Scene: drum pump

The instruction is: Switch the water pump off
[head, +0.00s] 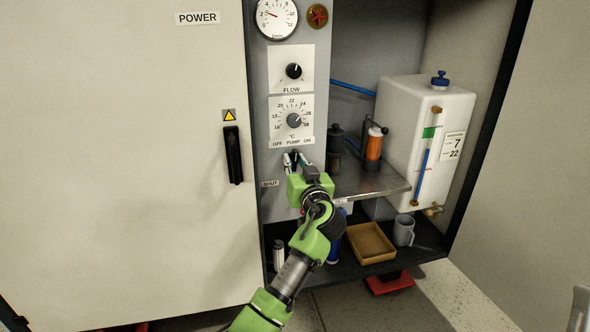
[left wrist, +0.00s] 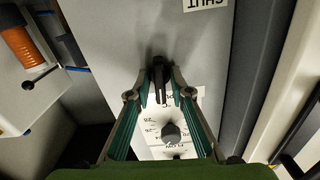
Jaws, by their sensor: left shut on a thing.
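The pump switch (left wrist: 159,80) is a black lever knob on the grey control panel (head: 283,90), under the OFF PUMP ON label (head: 292,142). In the left wrist view, which sees the panel upside down, my left gripper (left wrist: 161,92) has its two fingertips on either side of the knob, shut on it. In the head view my green left gripper (head: 298,161) reaches up to the panel just below the label and hides most of the switch. Which label the knob points to cannot be told. My right gripper is not in view.
Above the switch are the temperature dial (head: 294,121), the flow knob (head: 293,71) and a pressure gauge (head: 276,17). A closed POWER door (head: 130,150) is at left. To the right, a metal shelf (head: 375,187), a white tank (head: 405,115) and a tray (head: 368,243) stand close by.

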